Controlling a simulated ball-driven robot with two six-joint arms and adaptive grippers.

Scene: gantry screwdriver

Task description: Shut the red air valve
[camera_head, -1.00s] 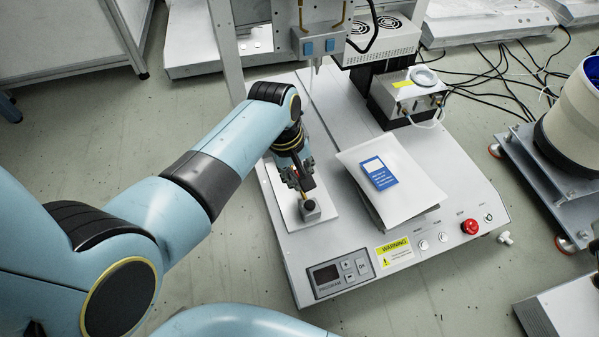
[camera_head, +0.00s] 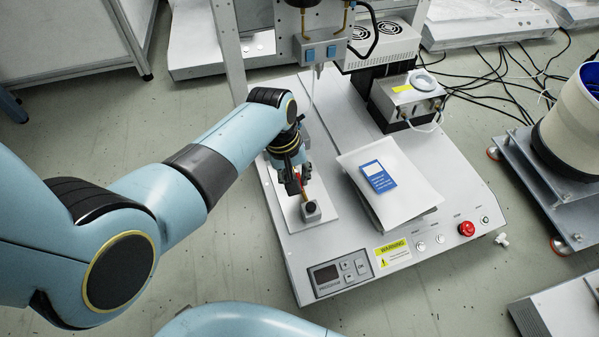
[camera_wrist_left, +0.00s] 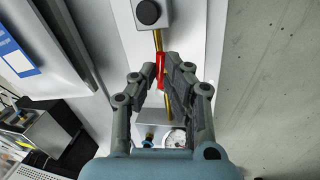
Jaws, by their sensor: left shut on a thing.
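The red air valve handle (camera_wrist_left: 160,70) lies between the fingers of my left gripper (camera_wrist_left: 165,66) in the left wrist view. It sits on a brass-coloured pipe (camera_wrist_left: 157,42) that runs to a small grey block with a black round knob (camera_wrist_left: 148,13). In the head view, my left gripper (camera_head: 297,184) is down at the white plate (camera_head: 319,222), just behind that block (camera_head: 311,211), and a bit of red (camera_head: 302,182) shows at its fingers. The fingers are shut on the handle and hide part of it. My right gripper is not in view.
A pressure gauge (camera_wrist_left: 175,138) shows beyond the fingers. A white pad with a blue card (camera_head: 378,176) lies to the right on the machine base. A red stop button (camera_head: 467,229) and a control panel (camera_head: 340,274) are at the front edge. The screwdriver head (camera_head: 322,50) hangs behind.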

